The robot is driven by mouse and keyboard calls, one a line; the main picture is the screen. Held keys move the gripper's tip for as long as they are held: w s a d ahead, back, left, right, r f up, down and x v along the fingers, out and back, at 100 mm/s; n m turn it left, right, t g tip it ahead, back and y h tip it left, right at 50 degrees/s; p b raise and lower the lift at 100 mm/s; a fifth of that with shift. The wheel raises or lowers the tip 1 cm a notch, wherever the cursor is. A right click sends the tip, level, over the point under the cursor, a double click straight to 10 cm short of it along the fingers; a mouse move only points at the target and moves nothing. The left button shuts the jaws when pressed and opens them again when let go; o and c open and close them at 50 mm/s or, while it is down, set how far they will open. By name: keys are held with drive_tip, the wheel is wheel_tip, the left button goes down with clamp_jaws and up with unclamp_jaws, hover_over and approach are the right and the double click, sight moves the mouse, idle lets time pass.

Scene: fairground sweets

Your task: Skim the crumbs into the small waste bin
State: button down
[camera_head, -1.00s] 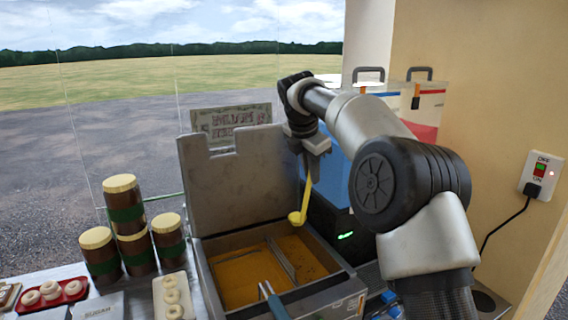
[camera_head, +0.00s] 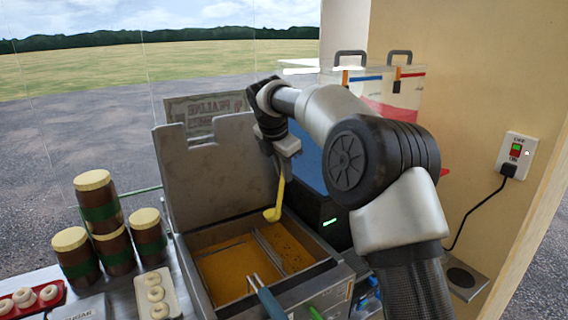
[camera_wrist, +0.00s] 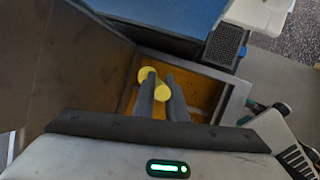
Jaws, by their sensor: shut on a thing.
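My gripper (camera_head: 286,152) is shut on a yellow skimmer (camera_head: 280,190), whose handle hangs down from the jaws. The skimmer's bowl end (camera_head: 272,214) is above the back of the open fryer (camera_head: 190,270). The wrist view shows the yellow skimmer (camera_wrist: 162,92) between the dark fingers, over the orange oil (camera_wrist: 202,93). Dark crumbs (camera_head: 291,247) speckle the oil in the fryer's right section, beyond a metal divider. I cannot make out whether the skimmer bowl holds anything. A round dark opening (camera_head: 461,278) shows in the counter at right; I cannot tell whether it is the waste bin.
The raised fryer lid (camera_head: 205,170) stands behind the oil. A blue-handled tool (camera_head: 268,300) leans over the front edge. Several brown jars (camera_head: 110,250) and a tray of rings (camera_head: 172,280) stand at left. A blue box stands close at right.

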wheel_tip(320, 180, down, 10)
drive_tip(key=r+b, duration=0.1)
drive_tip(key=b, duration=0.2)
drive_tip(key=shift+s+d+b, duration=2.8)
drive_tip(key=shift+s+d, duration=1.45)
drive_tip(key=shift+s, duration=2.05)
wheel_tip(320, 180, up, 14)
drive_tip(key=p, duration=0.8)
drive_tip(key=shift+s+d+f+p, duration=0.2)
drive_tip(key=shift+s+f+p, duration=0.05)
drive_tip(key=shift+s+p, duration=0.1)
